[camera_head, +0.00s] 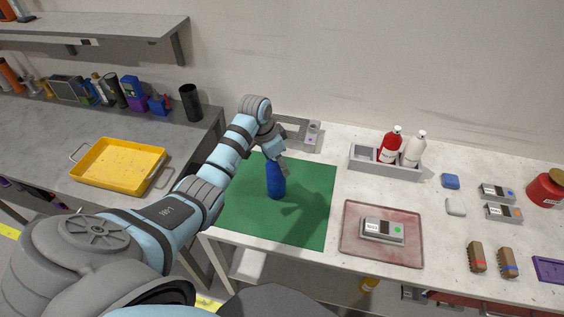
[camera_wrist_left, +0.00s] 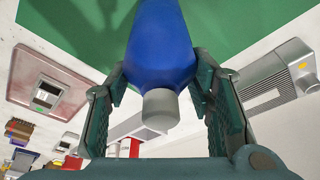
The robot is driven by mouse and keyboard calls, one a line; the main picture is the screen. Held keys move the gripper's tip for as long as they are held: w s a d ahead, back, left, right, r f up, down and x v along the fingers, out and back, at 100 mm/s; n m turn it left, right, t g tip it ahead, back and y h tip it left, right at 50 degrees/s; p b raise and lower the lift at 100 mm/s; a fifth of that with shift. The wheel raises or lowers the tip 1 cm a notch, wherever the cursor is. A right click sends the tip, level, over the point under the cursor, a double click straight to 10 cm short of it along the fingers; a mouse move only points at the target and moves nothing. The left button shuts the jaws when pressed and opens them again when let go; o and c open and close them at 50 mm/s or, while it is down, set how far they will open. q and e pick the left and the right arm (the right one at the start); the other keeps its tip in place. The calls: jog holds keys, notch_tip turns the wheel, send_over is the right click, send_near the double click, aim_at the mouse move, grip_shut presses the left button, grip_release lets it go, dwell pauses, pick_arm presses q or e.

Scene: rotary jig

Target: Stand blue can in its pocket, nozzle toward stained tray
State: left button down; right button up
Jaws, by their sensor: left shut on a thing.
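The blue can (camera_head: 275,181) is roughly upright over the green mat, in my left gripper (camera_head: 276,160). In the left wrist view my left gripper (camera_wrist_left: 160,78) has a finger on each side of the blue can (camera_wrist_left: 160,45), shut on it, with its grey top (camera_wrist_left: 160,108) toward the camera. I cannot tell which way the nozzle points, nor whether the base touches the mat. The grey pocket rack (camera_head: 385,170) holds a red can (camera_head: 390,146) and a white can (camera_head: 413,150); its left pocket looks empty. The stained tray (camera_head: 353,222) is right of the mat. My right gripper is not in view.
A grey device (camera_head: 383,231) lies on the stained tray. A grey fixture (camera_head: 312,134) stands behind the green mat (camera_head: 310,225). Blocks, brushes and a red pot (camera_head: 545,190) occupy the right. A yellow tray (camera_head: 118,166) is on the left bench. The mat's right half is clear.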

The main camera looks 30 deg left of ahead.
pick_arm(q)
jog(key=shift+f, duration=0.1)
jog(key=c, duration=0.8)
grip_release()
jog(key=shift+o, duration=0.2)
